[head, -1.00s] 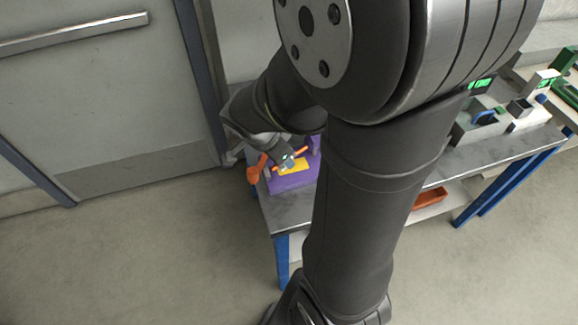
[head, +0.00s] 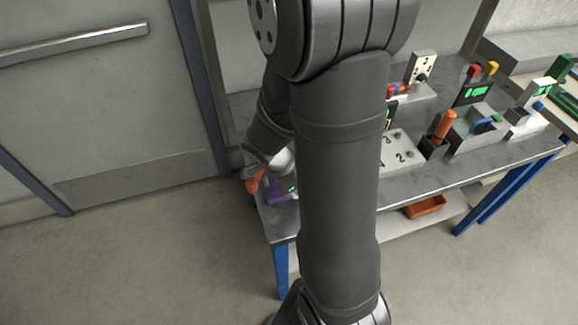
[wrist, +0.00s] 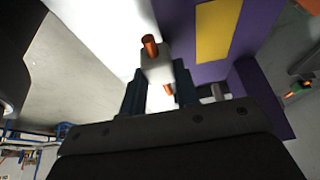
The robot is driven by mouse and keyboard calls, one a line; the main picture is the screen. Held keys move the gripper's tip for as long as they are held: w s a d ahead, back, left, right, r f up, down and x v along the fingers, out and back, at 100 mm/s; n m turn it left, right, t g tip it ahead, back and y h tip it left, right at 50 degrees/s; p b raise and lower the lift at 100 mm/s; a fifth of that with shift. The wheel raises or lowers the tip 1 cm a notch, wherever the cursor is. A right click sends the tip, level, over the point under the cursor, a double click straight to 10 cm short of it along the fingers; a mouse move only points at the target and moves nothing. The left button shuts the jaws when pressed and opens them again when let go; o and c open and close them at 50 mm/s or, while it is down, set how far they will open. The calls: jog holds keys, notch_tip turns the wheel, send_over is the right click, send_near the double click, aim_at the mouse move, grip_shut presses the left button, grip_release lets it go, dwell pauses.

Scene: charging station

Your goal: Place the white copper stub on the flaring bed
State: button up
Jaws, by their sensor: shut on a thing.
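The white copper stub (wrist: 157,65) shows in the wrist view as a pale block with a copper tube end sticking out at the top. A second copper end shows lower between the jaws. My gripper (wrist: 160,82) is shut on the pale block with its two dark fingers. A purple fixture with a yellow panel (wrist: 217,30), apparently the flaring bed, lies just right of the stub in the wrist view. Whether they touch I cannot tell. In the head view a part of the purple fixture (head: 277,193) shows at the bench's left end; my arm hides the rest and the stub.
An orange part (head: 254,182) sits at the bench's left end. To the right are a numbered pale block (head: 398,150), a dark holder with an orange handle (head: 445,125), and grey fixtures with green displays (head: 473,93). An orange tray (head: 425,207) lies on the lower shelf.

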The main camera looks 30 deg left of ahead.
jog(key=w+a, duration=0.4)
jog(key=shift+w+a, duration=0.4)
jog(key=shift+a+f, duration=0.1)
jog(key=shift+f, duration=0.2)
jog(key=shift+f, duration=0.15)
jog(key=o, duration=1)
jog(key=v, duration=1.2)
jog(key=shift+r, duration=0.2)
jog(key=shift+w+f, duration=0.1)
